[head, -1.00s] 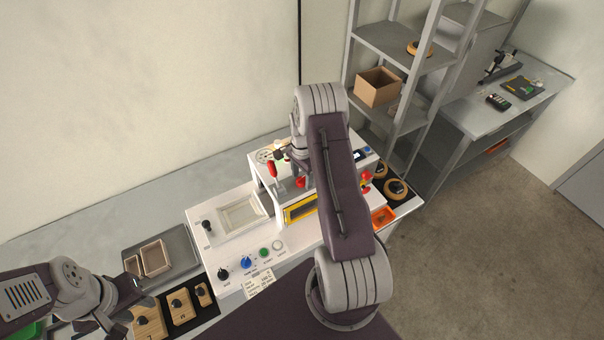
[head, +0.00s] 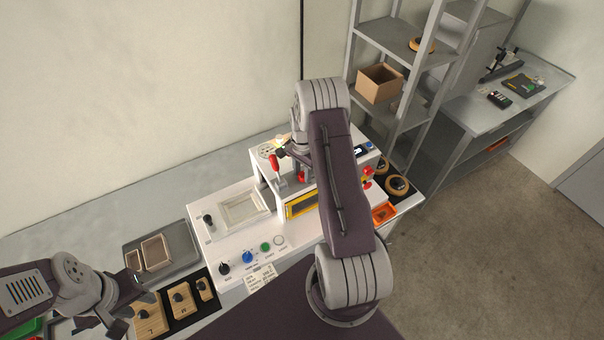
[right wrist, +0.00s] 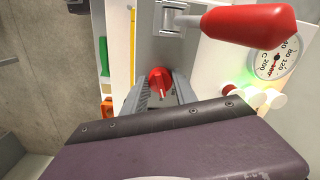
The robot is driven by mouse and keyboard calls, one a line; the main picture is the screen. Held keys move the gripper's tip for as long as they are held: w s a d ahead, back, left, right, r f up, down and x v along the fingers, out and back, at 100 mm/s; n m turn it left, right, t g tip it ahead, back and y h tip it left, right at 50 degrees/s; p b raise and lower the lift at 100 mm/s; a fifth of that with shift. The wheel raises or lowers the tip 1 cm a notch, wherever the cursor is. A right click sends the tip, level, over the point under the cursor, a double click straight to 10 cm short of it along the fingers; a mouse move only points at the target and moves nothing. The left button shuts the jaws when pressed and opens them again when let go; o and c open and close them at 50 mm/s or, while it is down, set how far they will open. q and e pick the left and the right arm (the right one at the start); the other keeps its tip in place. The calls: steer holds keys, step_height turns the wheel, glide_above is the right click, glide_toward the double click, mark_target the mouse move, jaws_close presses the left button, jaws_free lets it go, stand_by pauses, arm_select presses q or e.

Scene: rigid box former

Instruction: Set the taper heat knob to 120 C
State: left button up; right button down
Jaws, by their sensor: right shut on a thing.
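The red knob (right wrist: 160,82), which I take to be the taper heat knob, sits on a grey panel of the white machine. My right gripper (right wrist: 160,92) is shut on it, with one finger on each side. The red knob (head: 302,177) also shows in the head view under my right arm, which hides most of that gripper. A round gauge (right wrist: 272,58) marked in C, with 120 among its numbers, is at the right in the wrist view; its reading is too small to tell. My left gripper (head: 131,304) is open and empty near the wooden blocks.
A red-handled lever (head: 272,166) stands beside my right gripper, its handle (right wrist: 250,24) large in the wrist view. A red button (head: 367,171) is at the machine's right. The white machine front (head: 225,240) carries several knobs and buttons. Wooden blocks (head: 148,318) lie at lower left.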

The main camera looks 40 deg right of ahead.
steer(key=n+b, duration=0.1)
steer(key=n, duration=0.2)
steer(key=shift+f+n, duration=0.15)
steer(key=shift+n, duration=0.15)
steer(key=n+b, duration=0.1)
steer(key=n, duration=0.2)
steer(key=shift+d+n+b, duration=0.1)
steer(key=shift+n+b, duration=0.2)
steer(key=n, duration=0.3)
steer(key=shift+n+b, duration=0.3)
steer(key=shift+b, duration=0.1)
steer(key=shift+n, duration=1.6)
steer(key=shift+n+b, duration=0.3)
steer(key=c, duration=1)
jaws_free()
steer(key=shift+o, duration=0.2)
steer(key=shift+w, duration=0.15)
